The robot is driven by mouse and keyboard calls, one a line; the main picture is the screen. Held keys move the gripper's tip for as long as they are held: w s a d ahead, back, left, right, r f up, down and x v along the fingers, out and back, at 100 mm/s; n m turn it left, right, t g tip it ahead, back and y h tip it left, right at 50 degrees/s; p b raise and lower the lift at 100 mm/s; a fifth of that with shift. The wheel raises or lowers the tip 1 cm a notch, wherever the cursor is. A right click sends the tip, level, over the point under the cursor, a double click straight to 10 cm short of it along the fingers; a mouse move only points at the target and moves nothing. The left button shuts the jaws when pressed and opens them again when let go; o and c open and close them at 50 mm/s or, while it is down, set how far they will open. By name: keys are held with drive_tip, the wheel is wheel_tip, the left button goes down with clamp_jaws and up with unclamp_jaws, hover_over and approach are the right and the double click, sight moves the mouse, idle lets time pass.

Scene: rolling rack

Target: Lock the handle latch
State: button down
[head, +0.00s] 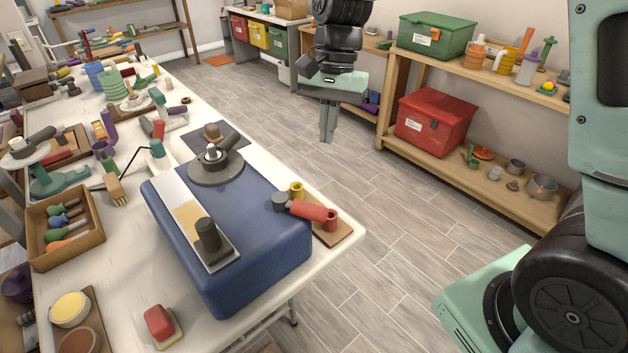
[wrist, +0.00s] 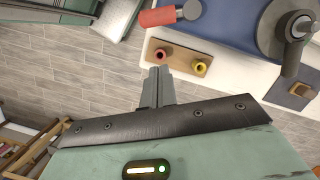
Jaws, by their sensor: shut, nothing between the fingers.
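A blue box (head: 268,215) lies on the white table. On its far end is a round grey base (head: 215,168) with a dark lever handle (head: 224,145), which looks like the handle latch. The handle (wrist: 291,52) and its grey base (wrist: 270,38) also show at the upper right of the wrist view. I cannot tell whether the latch is locked. My gripper (head: 327,138) hangs over the floor beyond the table's right edge, fingers pointing down, well apart from the handle. It is shut and empty; its fingertips (wrist: 158,72) show in the wrist view.
A pale strip with a dark upright knob (head: 208,238) is on the box's near side. Shelves with a red bin (head: 434,123) stand right. The floor (head: 345,185) between is clear.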

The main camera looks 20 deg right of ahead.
sight(300, 208)
drive_tip(key=shift+w+d+f+m, duration=0.1)
drive_tip(key=shift+w+d+m, duration=0.3)
drive_tip(key=shift+w+d, duration=0.15)
drive_tip(key=s+a+f+p, duration=0.1)
drive_tip(key=s+a+f, duration=0.1)
drive_tip(key=f, duration=0.3)
drive_tip(key=s+a+f, duration=0.2)
drive_tip(key=f, duration=0.4)
drive_tip(key=shift+a+p, duration=0.25)
drive_tip(key=shift+p, duration=0.15)
